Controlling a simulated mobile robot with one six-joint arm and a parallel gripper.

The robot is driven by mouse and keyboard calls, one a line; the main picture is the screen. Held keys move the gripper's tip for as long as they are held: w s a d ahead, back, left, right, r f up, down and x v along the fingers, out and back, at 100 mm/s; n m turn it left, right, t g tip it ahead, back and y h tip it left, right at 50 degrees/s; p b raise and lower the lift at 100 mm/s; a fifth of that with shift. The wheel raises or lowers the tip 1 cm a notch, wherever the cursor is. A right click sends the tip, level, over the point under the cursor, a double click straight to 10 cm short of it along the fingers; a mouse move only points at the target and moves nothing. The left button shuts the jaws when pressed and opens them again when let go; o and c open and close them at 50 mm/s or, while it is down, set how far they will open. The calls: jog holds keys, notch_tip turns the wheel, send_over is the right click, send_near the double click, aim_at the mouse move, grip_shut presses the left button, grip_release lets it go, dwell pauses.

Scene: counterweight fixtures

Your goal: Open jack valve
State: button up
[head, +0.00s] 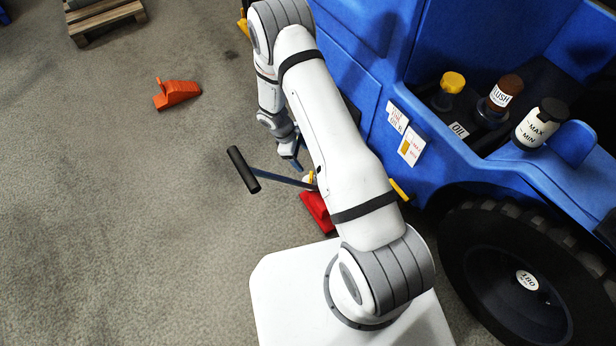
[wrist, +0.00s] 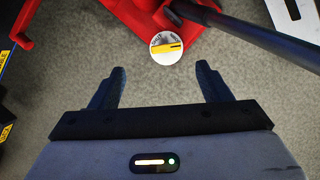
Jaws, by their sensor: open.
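A red jack (head: 318,208) stands on the floor beside the blue vehicle, partly hidden behind my arm in the head view. Its dark handle (head: 243,169) sticks out to the left with a black grip. In the wrist view the red jack body (wrist: 130,14) is at the top, and a round white valve knob (wrist: 166,48) with a yellow bar and small lettering lies in front of it. The yellow bar lies roughly crosswise. My gripper (wrist: 160,78) is open and empty, its two fingers pointing at the knob and apart from it. My gripper (head: 294,160) also shows in the head view.
The jack's dark handle (wrist: 250,35) crosses the upper right of the wrist view. The blue vehicle (head: 380,60) with a large black wheel (head: 470,260) stands on the right. An orange wedge (head: 177,94) and a wooden pallet (head: 105,17) lie on otherwise clear floor at left.

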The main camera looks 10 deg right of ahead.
aim_at(310, 177)
jog(key=shift+n, duration=0.4)
jog(key=b+x, duration=0.1)
jog(key=x, duration=0.2)
jog(key=a+b+x, duration=0.1)
jog(key=x, duration=0.3)
jog(key=b+x, duration=0.1)
jog(key=x, duration=0.2)
jog(key=shift+s+a+f, duration=0.15)
jog(key=shift+a+f, duration=0.1)
jog(key=shift+f, duration=0.45)
jog(key=shift+d+f, duration=0.2)
jog(key=shift+f, duration=0.25)
jog(key=shift+c, duration=0.5)
jog(key=shift+s, duration=0.1)
jog(key=c, duration=0.9)
jog(key=shift+s+n+t+b, duration=0.1)
jog(key=shift+n+t+b, duration=0.3)
jog(key=shift+n+b, duration=0.65)
jog(key=shift+n+p, duration=0.3)
jog(key=shift+n, duration=0.15)
